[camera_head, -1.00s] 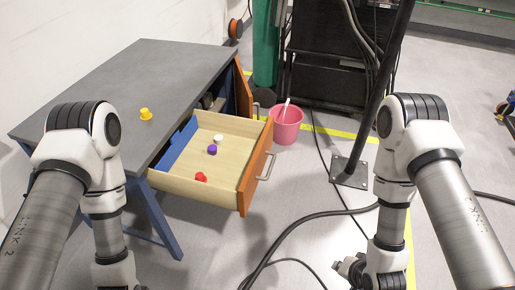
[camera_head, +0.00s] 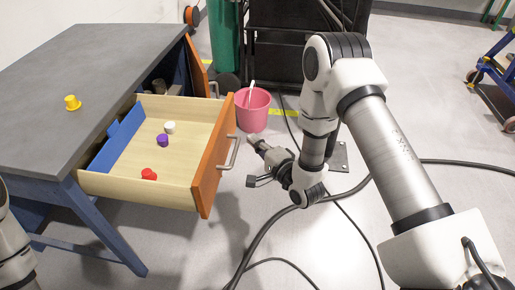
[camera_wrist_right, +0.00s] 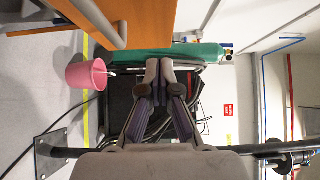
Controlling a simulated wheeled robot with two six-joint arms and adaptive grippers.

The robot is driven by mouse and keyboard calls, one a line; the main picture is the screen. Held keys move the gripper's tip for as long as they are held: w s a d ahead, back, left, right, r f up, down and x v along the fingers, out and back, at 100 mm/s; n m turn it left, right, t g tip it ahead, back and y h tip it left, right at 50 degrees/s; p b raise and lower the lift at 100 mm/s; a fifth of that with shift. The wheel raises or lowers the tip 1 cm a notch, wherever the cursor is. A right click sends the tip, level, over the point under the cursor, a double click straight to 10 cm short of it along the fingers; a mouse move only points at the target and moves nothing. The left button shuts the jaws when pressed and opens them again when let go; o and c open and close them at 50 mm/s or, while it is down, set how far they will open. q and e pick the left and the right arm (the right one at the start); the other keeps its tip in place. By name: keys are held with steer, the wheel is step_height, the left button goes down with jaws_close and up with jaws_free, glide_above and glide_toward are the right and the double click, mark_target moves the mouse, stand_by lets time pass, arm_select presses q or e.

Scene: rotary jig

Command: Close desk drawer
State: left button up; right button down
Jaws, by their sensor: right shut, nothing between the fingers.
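The desk drawer (camera_head: 212,168) is pulled well out of the grey-topped desk (camera_head: 85,60). It has an orange front with a metal handle (camera_head: 231,152). Inside lie a white piece (camera_head: 169,127), a purple piece (camera_head: 162,140) and a red piece (camera_head: 149,174). My right gripper (camera_head: 255,142) is shut and empty, in front of the drawer front and just right of the handle, apart from it in the picture. In the right wrist view, the fingertips (camera_wrist_right: 165,68) are together, and the orange drawer front (camera_wrist_right: 155,18) with its handle (camera_wrist_right: 96,18) is at the top left. My left gripper is out of view.
A yellow piece (camera_head: 72,102) sits on the desktop. An orange cabinet door (camera_head: 197,68) stands open behind the drawer. A pink bucket (camera_head: 253,112) is on the floor behind my right gripper. Dark cables (camera_head: 262,232) cross the floor. Floor in front of the drawer is otherwise clear.

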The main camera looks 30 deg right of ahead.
mark_target(225, 125)
steer(key=shift+w+a+b, duration=0.1)
steer(key=shift+w+a, duration=0.6)
steer(key=shift+w, duration=0.45)
steer(key=shift+w+a+b, duration=0.1)
steer(key=shift+w+a, duration=0.6)
steer(key=shift+w, duration=0.5)
steer(key=shift+w+a+b, duration=0.1)
steer(key=shift+w+a, duration=0.6)
steer(key=shift+w, duration=0.45)
steer(key=shift+a, duration=0.1)
